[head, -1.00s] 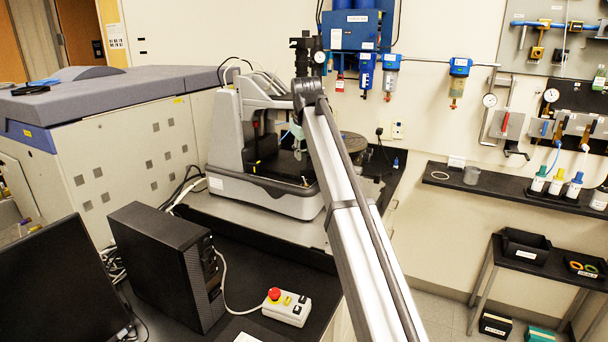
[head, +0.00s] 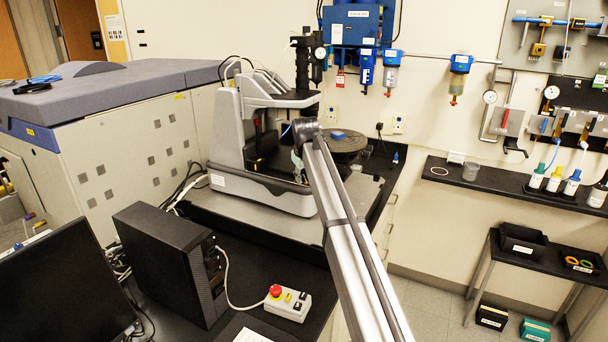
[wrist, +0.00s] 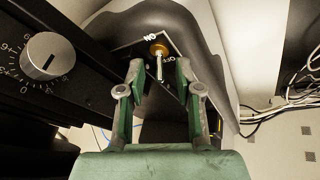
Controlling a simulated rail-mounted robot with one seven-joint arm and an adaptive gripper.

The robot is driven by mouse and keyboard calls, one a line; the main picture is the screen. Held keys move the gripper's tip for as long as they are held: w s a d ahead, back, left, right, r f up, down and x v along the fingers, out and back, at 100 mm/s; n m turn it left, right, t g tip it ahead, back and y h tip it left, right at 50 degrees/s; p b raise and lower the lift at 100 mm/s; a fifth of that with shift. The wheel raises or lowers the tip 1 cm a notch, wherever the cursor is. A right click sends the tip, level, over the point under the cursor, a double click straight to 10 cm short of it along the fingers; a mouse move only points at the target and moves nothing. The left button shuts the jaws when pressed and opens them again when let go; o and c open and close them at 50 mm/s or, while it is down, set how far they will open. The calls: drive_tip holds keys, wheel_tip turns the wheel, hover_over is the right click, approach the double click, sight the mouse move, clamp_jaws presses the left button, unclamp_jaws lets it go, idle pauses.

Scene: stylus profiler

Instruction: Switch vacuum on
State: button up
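The vacuum switch (wrist: 158,52) is a small metal toggle with a brass collar on a dark plate in the wrist view. ON is printed above the collar and OFF beside the lever. The lever points down in the picture, towards my gripper and the OFF side. My gripper (wrist: 160,68) is open, with one green-padded finger on each side of the lever. Gaps show between lever and fingers; exact depth is hard to tell. In the head view the stylus profiler (head: 272,198) stands on the bench, and my arm hides the switch and most of my gripper.
A dark rail with a numbered knob (wrist: 47,56) lies close left of my gripper in the wrist view. White cables (wrist: 285,105) run at the right. In the head view, a round dark stage (head: 345,147) and a control box with a red button (head: 287,302) are near my arm.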

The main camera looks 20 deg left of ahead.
clamp_jaws()
drive_tip(key=shift+b, duration=0.3)
drive_tip(key=y+b, duration=0.1)
drive_tip(key=d+y+b, duration=0.1)
drive_tip(key=b, duration=0.1)
drive_tip(key=y+b, duration=0.1)
drive_tip(key=b, duration=0.1)
drive_tip(key=shift+s+d+f+m+t+y, duration=0.15)
drive_tip(key=shift+d+f+m+t+y, duration=0.15)
drive_tip(key=shift+f+m+y, duration=0.1)
drive_tip(key=y+b, duration=0.1)
drive_tip(key=b, duration=0.2)
drive_tip(key=m+y+b, duration=0.1)
drive_tip(key=y+b, duration=0.1)
drive_tip(key=b, duration=0.1)
drive_tip(key=shift+d+t+y, duration=0.3)
drive_tip(key=shift+d, duration=0.1)
drive_tip(key=y+b, duration=0.1)
drive_tip(key=b, duration=0.1)
drive_tip(key=shift+d+r+b, duration=0.1)
drive_tip(key=shift+d+b, duration=0.05)
drive_tip(key=shift+b, duration=0.2)
drive_tip(key=shift+t+y, duration=0.3)
drive_tip(key=shift+r, duration=0.1)
